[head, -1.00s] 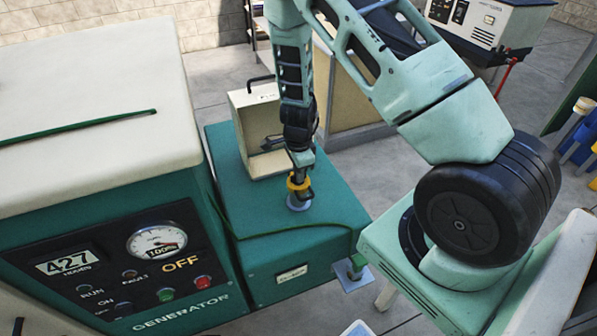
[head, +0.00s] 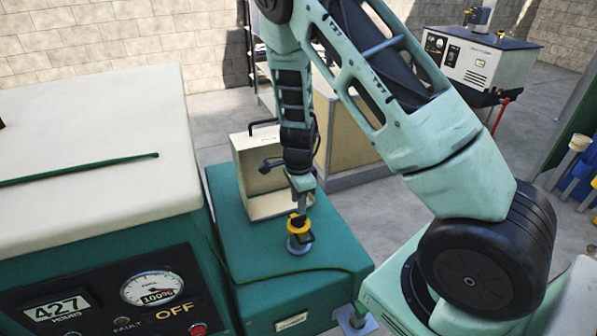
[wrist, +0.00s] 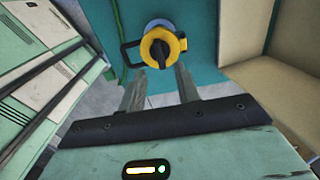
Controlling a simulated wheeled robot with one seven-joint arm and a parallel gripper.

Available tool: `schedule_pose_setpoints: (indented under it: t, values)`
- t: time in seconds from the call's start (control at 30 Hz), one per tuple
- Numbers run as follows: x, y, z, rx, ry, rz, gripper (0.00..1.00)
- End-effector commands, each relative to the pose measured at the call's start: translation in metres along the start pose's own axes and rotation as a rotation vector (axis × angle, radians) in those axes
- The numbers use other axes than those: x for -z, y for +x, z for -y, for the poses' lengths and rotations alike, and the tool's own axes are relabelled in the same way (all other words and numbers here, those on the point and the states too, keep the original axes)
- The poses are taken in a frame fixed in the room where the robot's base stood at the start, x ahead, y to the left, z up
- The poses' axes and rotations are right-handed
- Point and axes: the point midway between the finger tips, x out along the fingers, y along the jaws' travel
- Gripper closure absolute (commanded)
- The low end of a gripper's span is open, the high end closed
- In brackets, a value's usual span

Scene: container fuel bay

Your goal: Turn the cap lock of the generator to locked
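The yellow cap lock (head: 299,224) sits on a pale blue round base (head: 299,245) on top of the generator's lower green housing (head: 240,225). In the wrist view the cap (wrist: 153,47) shows from above with a black bar across its middle, a yellow tab on its right and a black loop on its left. My gripper (wrist: 161,84) has its two fingers apart with nothing between them. The cap lies just beyond the fingertips. In the head view my gripper (head: 302,205) is above the cap; its fingertips are too small there to judge contact.
The generator's white-topped body (head: 90,130) stands on the left, its panel (head: 110,295) reading OFF. An open beige box (head: 245,160) stands just behind the cap. A green cable (head: 270,273) runs along the housing's front. Clear floor (head: 200,95) lies behind.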

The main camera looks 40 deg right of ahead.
Motion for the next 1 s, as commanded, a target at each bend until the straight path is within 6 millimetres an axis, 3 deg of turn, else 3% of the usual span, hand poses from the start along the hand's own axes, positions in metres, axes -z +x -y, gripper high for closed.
schedule_pose_setpoints:
  t: [0.3, 0.5, 1.0]
  values:
    - [-0.001, -0.074, 0.001, 0.004, -0.001, 0.002, 0.67]
    - [-0.001, -0.102, 0.001, 0.002, 0.0, 0.001, 0.67]
    - [0.0, -0.112, 0.0, 0.0, 0.002, 0.0, 0.67]
